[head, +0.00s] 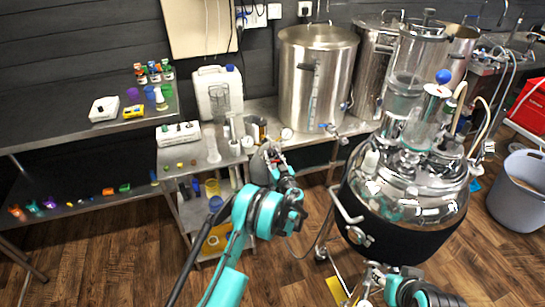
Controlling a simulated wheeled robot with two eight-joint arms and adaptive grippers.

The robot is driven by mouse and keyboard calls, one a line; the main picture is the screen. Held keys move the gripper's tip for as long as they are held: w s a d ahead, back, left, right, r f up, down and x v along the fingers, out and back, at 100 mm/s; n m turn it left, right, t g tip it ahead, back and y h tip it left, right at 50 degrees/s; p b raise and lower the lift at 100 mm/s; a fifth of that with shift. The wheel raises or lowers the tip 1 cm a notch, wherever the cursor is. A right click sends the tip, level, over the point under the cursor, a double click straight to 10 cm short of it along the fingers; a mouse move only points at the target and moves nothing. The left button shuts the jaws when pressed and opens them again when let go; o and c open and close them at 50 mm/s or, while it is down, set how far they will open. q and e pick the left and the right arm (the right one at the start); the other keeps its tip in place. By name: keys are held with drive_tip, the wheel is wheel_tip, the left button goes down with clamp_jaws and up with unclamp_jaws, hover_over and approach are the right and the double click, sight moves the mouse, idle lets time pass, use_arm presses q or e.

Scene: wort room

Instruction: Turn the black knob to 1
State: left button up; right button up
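I cannot make out with certainty which part is the black knob, and no number marks are readable. A white box (178,135) with small dark parts along it sits on the steel table at the left. My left gripper (270,153) is in front of the steel table's right part, beside a small round gauge; whether it touches anything is unclear. Its fingers are too small and cluttered to judge. My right gripper (371,274) is at the bottom, below the large steel vessel (410,200) with the dark jacket; its finger opening is unclear.
Tall steel pots (315,75) stand on the table at the back. A white canister (218,92) and glassware stand left of them. A left shelf holds small bottles (153,71) and a white device (104,109). A grey bin (520,190) stands right. Wooden floor shows at bottom left.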

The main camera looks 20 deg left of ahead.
use_arm(q)
drive_tip(key=shift+c, duration=0.5)
drive_tip(key=m, duration=0.4)
drive_tip(key=shift+d+m, duration=0.1)
drive_tip(key=shift+m, duration=0.3)
drive_tip(key=m, duration=0.5)
drive_tip(key=shift+w, duration=0.1)
drive_tip(key=m, duration=0.5)
drive_tip(key=shift+d+f, duration=0.1)
drive_tip(key=m, duration=0.4)
drive_tip(key=shift+f+m, duration=0.1)
drive_tip(key=shift+m, duration=0.3)
